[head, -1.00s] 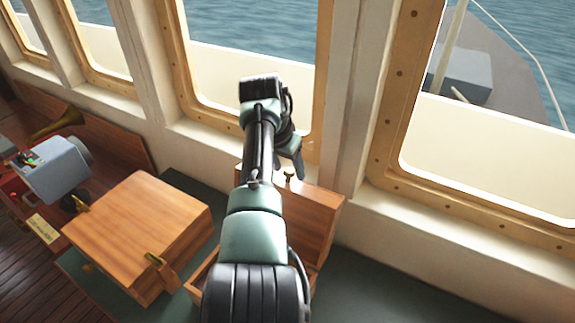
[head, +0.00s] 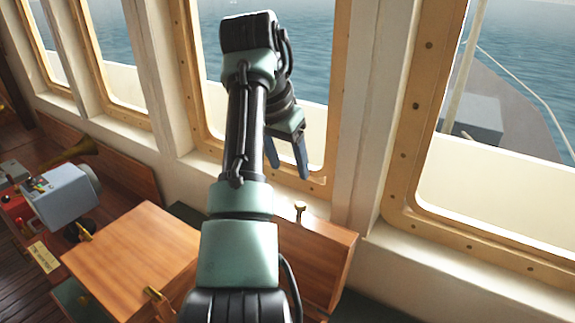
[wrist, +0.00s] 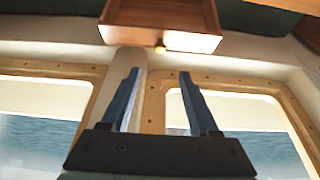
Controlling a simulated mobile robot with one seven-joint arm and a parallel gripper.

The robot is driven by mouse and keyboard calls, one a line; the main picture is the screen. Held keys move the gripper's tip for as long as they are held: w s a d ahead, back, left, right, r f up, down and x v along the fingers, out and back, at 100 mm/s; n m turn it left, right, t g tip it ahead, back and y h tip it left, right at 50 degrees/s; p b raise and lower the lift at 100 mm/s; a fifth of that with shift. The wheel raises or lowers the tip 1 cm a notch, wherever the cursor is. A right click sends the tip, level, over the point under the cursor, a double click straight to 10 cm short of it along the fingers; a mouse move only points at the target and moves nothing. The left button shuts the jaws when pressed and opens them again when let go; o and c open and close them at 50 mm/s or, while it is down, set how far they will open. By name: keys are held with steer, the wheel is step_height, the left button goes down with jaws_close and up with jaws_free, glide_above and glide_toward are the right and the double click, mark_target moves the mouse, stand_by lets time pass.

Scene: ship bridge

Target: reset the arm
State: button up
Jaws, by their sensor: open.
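My arm reaches up and forward from the bottom of the head view, in front of the windows. My arm hides much of the box in the head view.
A closed wooden box (head: 130,255) with brass fittings stands to the left. Window frames (head: 395,130) and a pale sill (head: 440,265) lie ahead and right.

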stand_by(0.3)
steer(key=w+d+r+n+t, duration=0.2)
steer(key=d+r+n+t, duration=0.1)
steer(key=r+t, duration=1)
steer(key=s+r+n+t+y, duration=0.1)
steer(key=s+r+t, duration=0.4)
steer(key=s+r, duration=0.3)
steer(key=s+a+r+n+t+y+b, duration=0.1)
steer(key=s+r+t, duration=0.5)
steer(key=s, duration=1.1)
step_height(320, 180, up, 3)
steer(key=shift+f+n, duration=0.1)
steer(key=shift+n, duration=0.4)
